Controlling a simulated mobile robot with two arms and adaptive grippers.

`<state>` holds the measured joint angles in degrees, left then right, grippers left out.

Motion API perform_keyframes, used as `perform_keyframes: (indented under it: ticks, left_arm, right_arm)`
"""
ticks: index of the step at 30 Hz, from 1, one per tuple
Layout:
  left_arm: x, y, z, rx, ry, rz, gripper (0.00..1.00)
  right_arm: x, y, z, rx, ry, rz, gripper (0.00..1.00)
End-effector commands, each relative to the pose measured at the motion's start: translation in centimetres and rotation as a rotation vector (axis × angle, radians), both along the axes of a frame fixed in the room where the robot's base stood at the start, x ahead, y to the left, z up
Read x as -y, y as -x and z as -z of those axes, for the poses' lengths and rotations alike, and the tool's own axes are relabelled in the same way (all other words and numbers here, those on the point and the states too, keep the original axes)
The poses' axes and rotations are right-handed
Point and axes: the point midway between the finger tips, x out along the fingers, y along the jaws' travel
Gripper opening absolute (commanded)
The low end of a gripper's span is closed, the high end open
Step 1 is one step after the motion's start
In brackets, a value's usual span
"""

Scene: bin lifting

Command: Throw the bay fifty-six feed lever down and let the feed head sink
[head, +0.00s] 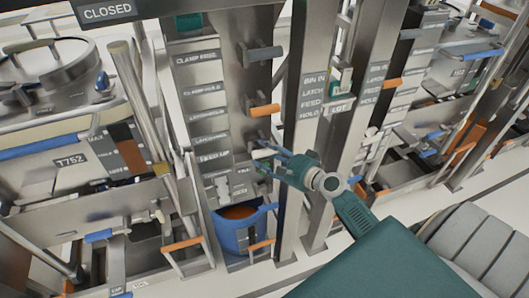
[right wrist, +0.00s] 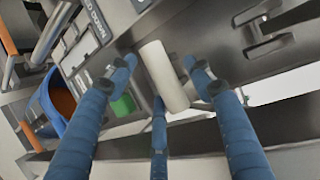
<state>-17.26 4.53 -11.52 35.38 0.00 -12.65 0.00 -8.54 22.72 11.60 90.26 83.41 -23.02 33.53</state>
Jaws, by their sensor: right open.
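The feed lever's pale cylindrical handle (head: 262,153) sticks out of the panel beside the "FEED UP" label (head: 214,156) in the head view. In the right wrist view the pale handle (right wrist: 163,75) lies between my blue fingers. My right gripper (head: 272,160) is open around the handle, not closed on it; whether a finger touches it I cannot tell. A label ending in "DOWN" (right wrist: 92,35) shows beside it. I cannot make out the feed head. My left gripper is not in view.
A dark grey handle (head: 263,53) and an orange handle (head: 265,110) stick out above the pale one. A blue bin (head: 232,235) with orange contents stands below. A metal post (head: 305,105) rises close to the right of the panel.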

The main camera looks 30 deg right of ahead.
Motion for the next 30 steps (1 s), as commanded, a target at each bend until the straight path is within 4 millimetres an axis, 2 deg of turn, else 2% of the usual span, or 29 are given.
perform_keyframes:
  ticks: [4,12,13,18,21,30]
  left_arm:
    - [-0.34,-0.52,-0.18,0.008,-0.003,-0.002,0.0]
    - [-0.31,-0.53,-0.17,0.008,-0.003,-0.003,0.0]
    - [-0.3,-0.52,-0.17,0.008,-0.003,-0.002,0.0]
    - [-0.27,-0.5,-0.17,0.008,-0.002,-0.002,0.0]
    - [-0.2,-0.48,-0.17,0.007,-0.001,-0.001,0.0]
    - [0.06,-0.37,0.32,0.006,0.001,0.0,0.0]
  right_arm:
    - [-0.19,-0.98,0.25,0.0,-0.001,0.0,0.52]
    - [-0.24,-1.1,0.35,-0.001,0.0,0.0,0.52]
    - [-0.24,-1.1,0.35,-0.001,0.0,0.0,0.5]
    - [-0.23,-1.1,0.34,-0.001,0.001,0.0,0.16]
    - [-0.23,-1.1,0.32,0.0,0.0,0.0,0.0]
    - [-0.23,-1.03,0.67,0.0,-0.001,0.0,0.0]
